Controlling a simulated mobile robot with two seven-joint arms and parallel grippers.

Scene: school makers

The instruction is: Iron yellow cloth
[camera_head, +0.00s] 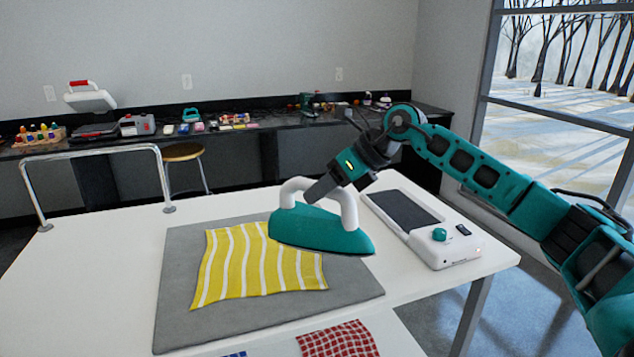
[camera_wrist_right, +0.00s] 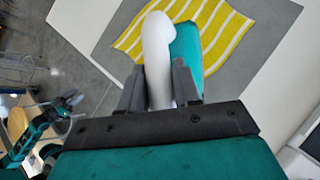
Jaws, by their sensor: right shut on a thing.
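The yellow cloth with white wavy stripes (camera_head: 240,270) lies spread on the grey mat (camera_head: 180,318) on the white table; it also shows in the right wrist view (camera_wrist_right: 222,28). A teal iron with a white handle (camera_head: 318,230) is at the cloth's upper right corner, over part of the cloth and mat. I cannot tell whether its sole touches them. My right gripper (camera_head: 312,196) is shut on the iron's white handle, which runs between the fingers in the right wrist view (camera_wrist_right: 160,82). The cloth under the iron is hidden.
A white iron station (camera_head: 462,250) with a dark panel and teal knob stands right of the mat. Red checked cloth (camera_head: 340,341) and a blue cloth edge (camera_head: 235,354) lie at the front. A metal rail (camera_head: 90,152) borders the table's back left. The table's left side is clear.

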